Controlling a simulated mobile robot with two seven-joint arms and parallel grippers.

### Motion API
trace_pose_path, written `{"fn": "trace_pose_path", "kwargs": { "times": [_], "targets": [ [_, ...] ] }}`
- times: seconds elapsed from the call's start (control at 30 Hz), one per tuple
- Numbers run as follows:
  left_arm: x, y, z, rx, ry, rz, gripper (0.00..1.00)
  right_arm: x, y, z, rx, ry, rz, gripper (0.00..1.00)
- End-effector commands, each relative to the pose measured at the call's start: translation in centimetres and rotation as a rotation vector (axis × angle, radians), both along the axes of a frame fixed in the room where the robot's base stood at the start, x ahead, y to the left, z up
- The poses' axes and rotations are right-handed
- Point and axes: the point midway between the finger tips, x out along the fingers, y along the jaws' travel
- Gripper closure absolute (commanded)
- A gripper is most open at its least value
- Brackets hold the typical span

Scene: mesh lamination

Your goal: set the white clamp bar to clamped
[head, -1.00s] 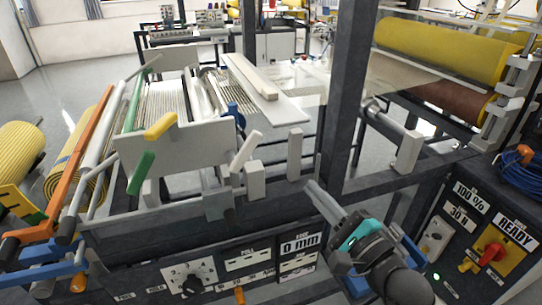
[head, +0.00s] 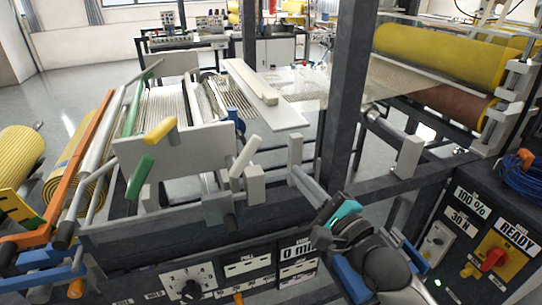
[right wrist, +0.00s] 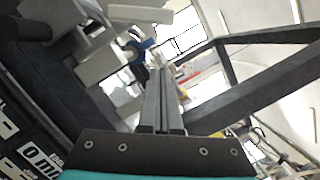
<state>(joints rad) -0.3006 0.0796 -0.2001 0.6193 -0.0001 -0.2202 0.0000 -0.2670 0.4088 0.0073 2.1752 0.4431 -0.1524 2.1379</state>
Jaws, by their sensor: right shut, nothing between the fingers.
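A pale bar (head: 258,86), which looks like the white clamp bar, lies lengthwise along a flat white plate (head: 275,112) at the upper middle of the head view. I cannot tell its clamp state. A tilted white handle (head: 245,155) stands at the machine's front, right of the white panel. My right gripper (head: 300,172) is shut and empty, pointing up and left, to the right of the white handle and apart from it. In the right wrist view its closed fingers (right wrist: 160,75) point towards white machine parts. My left gripper is not in view.
A yellow handle (head: 160,130) and a green handle (head: 142,176) stick out of the white panel. A dark upright post (head: 346,95) stands behind my right gripper. A white upright block (head: 409,157) is to the right. The control panel (head: 225,280) runs below.

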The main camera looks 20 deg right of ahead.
Motion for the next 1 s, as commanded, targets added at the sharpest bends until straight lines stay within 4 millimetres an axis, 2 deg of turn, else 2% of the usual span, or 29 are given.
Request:
{"fn": "trace_pose_path", "kwargs": {
  "times": [0.4,0.5,0.7,1.0],
  "targets": [
    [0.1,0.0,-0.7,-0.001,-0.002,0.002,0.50,5.3,1.2,0.8,0.001,-0.002,0.000,1.00],
    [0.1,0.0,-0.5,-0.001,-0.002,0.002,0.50,5.1,2.7,1.8,0.004,-0.002,0.002,1.00],
    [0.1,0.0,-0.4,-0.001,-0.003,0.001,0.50,5.0,4.2,2.8,0.002,-0.001,0.001,1.00],
    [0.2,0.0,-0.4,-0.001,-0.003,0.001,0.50,5.0,4.5,3.0,0.000,0.001,0.000,1.00]
  ]
}}
